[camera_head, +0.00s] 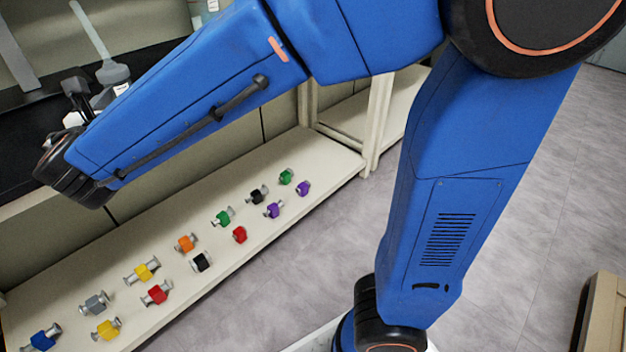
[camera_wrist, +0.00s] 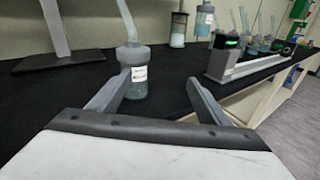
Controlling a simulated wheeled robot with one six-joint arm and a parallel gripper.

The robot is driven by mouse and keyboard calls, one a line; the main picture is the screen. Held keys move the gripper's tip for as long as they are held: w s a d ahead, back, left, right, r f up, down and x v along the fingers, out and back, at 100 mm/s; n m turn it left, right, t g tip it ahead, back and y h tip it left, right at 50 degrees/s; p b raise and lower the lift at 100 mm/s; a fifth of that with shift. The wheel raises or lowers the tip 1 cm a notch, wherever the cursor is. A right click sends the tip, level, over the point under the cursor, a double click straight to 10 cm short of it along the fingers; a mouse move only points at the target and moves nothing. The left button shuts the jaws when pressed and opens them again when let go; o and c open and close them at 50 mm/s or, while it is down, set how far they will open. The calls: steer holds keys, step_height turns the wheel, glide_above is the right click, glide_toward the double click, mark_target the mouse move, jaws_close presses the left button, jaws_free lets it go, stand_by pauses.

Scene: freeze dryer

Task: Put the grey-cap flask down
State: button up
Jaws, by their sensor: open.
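The grey-cap flask (camera_wrist: 138,90) stands upright on the black bench top (camera_wrist: 165,110), with a white label and a pale tube rising from its cap. My gripper (camera_wrist: 158,78) is open in the wrist view. The flask is near the left finger, whose tip overlaps its side; I cannot tell whether they touch. The right finger is clear of it. In the head view, the grey cap and tube of the flask (camera_head: 112,73) show behind my forearm at the left, and its lower body is hidden. My gripper (camera_head: 75,95) is partly hidden there by my wrist.
A grey post on a dark base (camera_wrist: 60,60) stands left of the flask. A grey rail device (camera_wrist: 250,72) with a green light lies to the right. Other flasks (camera_wrist: 204,22) are behind. Below the bench, a cream shelf (camera_head: 325,160) holds several coloured valve-like pieces.

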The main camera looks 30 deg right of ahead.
steer(key=s+d+f+m+g+h, duration=0.1)
steer(key=s+d+f+m+g, duration=0.3)
steer(key=d, duration=0.5)
steer(key=s+d+f+m+g, duration=0.25)
steer(key=d+m, duration=0.25)
steer(key=d, duration=0.4)
steer(key=s+d+f+m+g+h, duration=0.1)
steer(key=s+d+f+m+g, duration=0.3)
steer(key=d, duration=0.5)
steer(key=s+d+f+m+y, duration=0.1)
steer(key=s+f+m+y, duration=0.2)
steer(key=s+m, duration=0.6)
steer(key=s+d+f+m+g+y, duration=0.1)
steer(key=s+d+f+m+y, duration=0.1)
steer(key=s+m, duration=0.7)
step_height(320, 180, down, 2)
steer(key=shift+f+m+y, duration=0.2)
steer(key=shift+m+y, duration=0.2)
steer(key=shift+y, duration=0.5)
steer(key=shift+c, duration=0.7)
